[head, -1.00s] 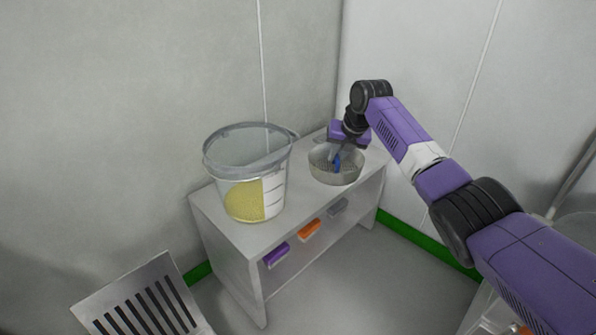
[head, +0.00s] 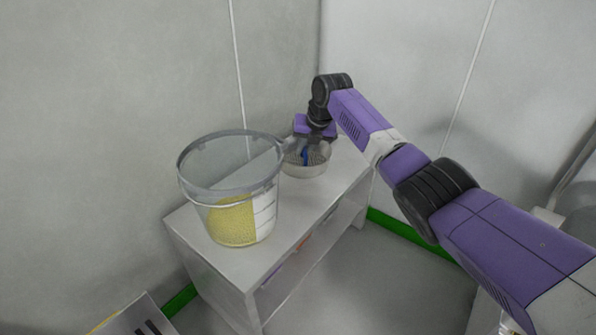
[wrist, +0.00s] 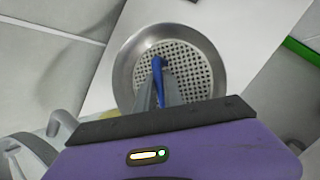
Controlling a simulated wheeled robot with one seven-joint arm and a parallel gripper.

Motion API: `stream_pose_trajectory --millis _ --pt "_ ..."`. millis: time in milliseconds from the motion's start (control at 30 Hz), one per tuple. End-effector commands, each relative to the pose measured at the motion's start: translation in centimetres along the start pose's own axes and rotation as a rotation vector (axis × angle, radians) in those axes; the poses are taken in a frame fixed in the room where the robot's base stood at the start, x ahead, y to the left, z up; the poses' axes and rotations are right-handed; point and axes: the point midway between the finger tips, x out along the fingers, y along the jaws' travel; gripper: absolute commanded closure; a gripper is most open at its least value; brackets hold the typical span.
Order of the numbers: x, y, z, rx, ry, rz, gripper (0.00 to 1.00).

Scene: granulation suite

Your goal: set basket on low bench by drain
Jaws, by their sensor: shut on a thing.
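The basket (head: 318,168) is a round metal bowl with a perforated floor. It is at the far end of the white shelf unit's top (head: 225,262) in the head view; I cannot tell if it rests there or hangs just above. The basket's rim also shows in the wrist view (wrist: 122,72). My gripper (wrist: 160,88) reaches down into the basket, shut on its blue handle (wrist: 158,67). In the head view my gripper (head: 306,146) is above the basket and partly hides it. No drain can be made out.
A large clear bucket (head: 262,212) with yellow granules stands on the near end of the shelf top, close to the basket. Small bins sit below. A slotted panel (head: 135,318) is at lower left. Walls close off the back; open floor (head: 350,290) lies right.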

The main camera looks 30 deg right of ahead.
Motion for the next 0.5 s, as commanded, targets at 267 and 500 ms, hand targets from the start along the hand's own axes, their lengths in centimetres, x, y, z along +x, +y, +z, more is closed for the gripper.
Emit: stream_pose_trajectory --millis 267,500 --pt "3.0 -0.7 -1.3 -0.001 0.000 0.000 1.00" --pt "6.1 -1.4 -2.6 -0.001 -0.001 0.000 1.00"
